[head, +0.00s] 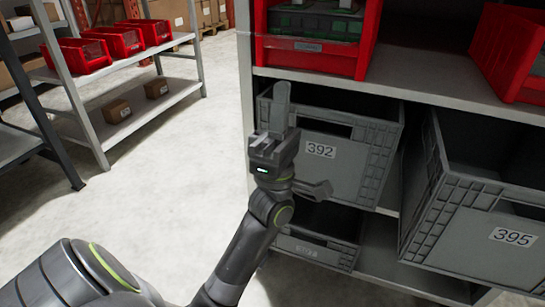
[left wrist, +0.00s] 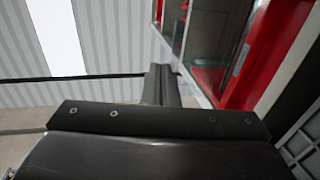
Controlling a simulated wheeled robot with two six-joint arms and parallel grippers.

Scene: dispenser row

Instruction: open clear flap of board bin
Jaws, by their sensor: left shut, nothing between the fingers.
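The red board bin (head: 362,45) stands on the upper shelf in the head view, with green boards (head: 318,22) inside. A clear flap (head: 290,48) with a small label covers its front and appears down. My left gripper (head: 282,92) points upward just below the bin's front, in front of grey crate 392 (head: 350,150). It is shut and empty; I cannot tell whether it touches the bin. In the left wrist view, the shut fingers (left wrist: 160,84) are in the middle and the red bin (left wrist: 250,75) is at the right. My right gripper is not in view.
Grey crate 395 (head: 480,225) juts out at the right. Another red bin (head: 515,60) sits at the upper right on the grey shelf (head: 440,85). A rack with small red bins (head: 80,55) stands at the left. The floor (head: 170,160) between is clear.

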